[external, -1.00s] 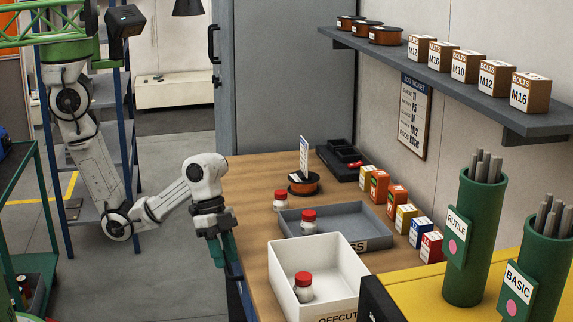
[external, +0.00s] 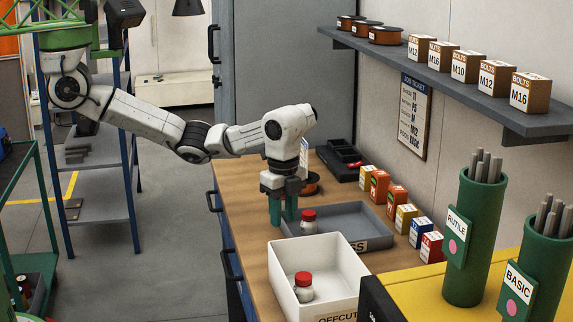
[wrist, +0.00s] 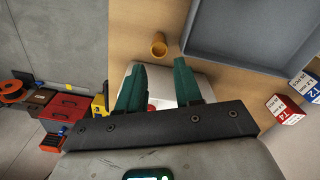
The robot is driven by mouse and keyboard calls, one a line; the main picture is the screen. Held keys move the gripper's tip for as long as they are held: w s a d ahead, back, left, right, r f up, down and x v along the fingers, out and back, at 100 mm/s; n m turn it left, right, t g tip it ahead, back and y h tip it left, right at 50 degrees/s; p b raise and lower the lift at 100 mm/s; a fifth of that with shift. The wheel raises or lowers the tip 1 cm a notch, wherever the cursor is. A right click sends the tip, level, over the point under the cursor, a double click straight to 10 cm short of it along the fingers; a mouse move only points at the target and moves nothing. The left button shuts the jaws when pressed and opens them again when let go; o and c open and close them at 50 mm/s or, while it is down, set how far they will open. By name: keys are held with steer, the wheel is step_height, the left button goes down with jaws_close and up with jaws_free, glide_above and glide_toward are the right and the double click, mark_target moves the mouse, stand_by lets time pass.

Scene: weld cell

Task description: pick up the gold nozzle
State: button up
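The gold nozzle (wrist: 159,46) is a small gold-brown cylinder standing on the wooden bench in the wrist view, left of the grey tray. It lies just beyond my fingertips, in line with the gap between them. I cannot make it out in the external view, where my gripper may hide it. My gripper (external: 283,218) points down over the bench at the tray's near left corner. In the wrist view its two green fingers (wrist: 160,66) are apart, with nothing held between them.
The white offcut bin (external: 333,251) stands in front with another red-capped bottle (external: 303,286). Small boxes (external: 407,216) line the right side. A wire spool (external: 311,183) sits behind my gripper.

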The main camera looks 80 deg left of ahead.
step_height(320, 180, down, 10)
steer(key=shift+f+p, duration=0.1)
steer(key=shift+p, duration=0.45)
jaws_close()
